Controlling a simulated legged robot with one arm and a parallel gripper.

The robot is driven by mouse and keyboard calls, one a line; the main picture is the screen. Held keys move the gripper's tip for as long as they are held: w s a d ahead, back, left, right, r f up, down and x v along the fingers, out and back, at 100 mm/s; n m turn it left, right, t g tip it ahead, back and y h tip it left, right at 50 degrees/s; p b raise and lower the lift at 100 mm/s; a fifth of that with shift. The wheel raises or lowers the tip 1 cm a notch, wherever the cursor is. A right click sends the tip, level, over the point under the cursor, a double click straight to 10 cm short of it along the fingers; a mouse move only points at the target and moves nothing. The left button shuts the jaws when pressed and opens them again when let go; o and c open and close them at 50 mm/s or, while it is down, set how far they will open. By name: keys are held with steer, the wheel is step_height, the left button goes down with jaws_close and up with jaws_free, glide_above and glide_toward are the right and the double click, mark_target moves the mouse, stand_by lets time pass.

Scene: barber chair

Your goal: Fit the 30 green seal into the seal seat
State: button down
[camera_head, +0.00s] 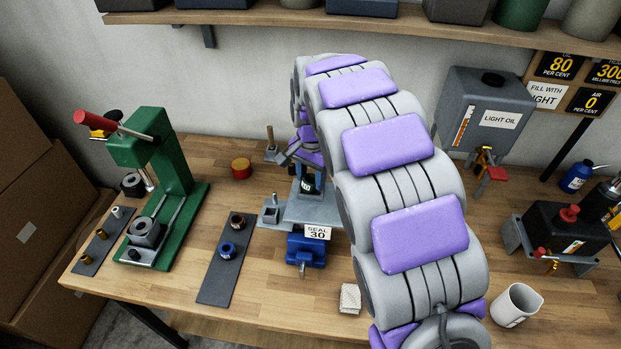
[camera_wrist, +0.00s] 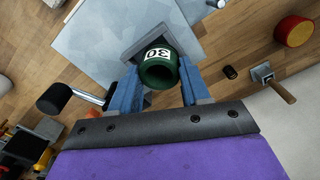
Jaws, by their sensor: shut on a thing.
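In the head view the seal (camera_head: 307,185) shows small and dark below my wrist, over a grey fixture plate (camera_head: 318,212) with a "SEAL 30" sign (camera_head: 318,232). In the wrist view a grey angled-edge part (camera_wrist: 190,46) lies just beyond the seal, over the pale plate (camera_wrist: 95,45). The seal seat is not clearly visible; I cannot tell whether the seal touches it.
A blue vise (camera_head: 305,251) is at the fixture's front. A dark strip (camera_head: 217,285) with a blue and a brown ring, and a green press (camera_head: 165,190), stand left. A red-topped tin (camera_head: 241,168) is behind. A mug (camera_head: 515,305) and oil tank (camera_head: 487,110) stand right.

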steer(key=c, duration=0.9)
jaws_free()
steer(key=shift+s+d+f, duration=0.25)
steer(key=shift+d+f, duration=0.05)
steer(key=shift+f, duration=0.3)
steer(key=o, duration=0.3)
steer(key=shift+w+d, duration=0.1)
steer(key=shift+w, duration=0.05)
steer(key=shift+o, duration=0.2)
steer(key=shift+w+r, duration=0.1)
steer(key=shift+w, duration=0.05)
steer(key=shift+a, duration=0.4)
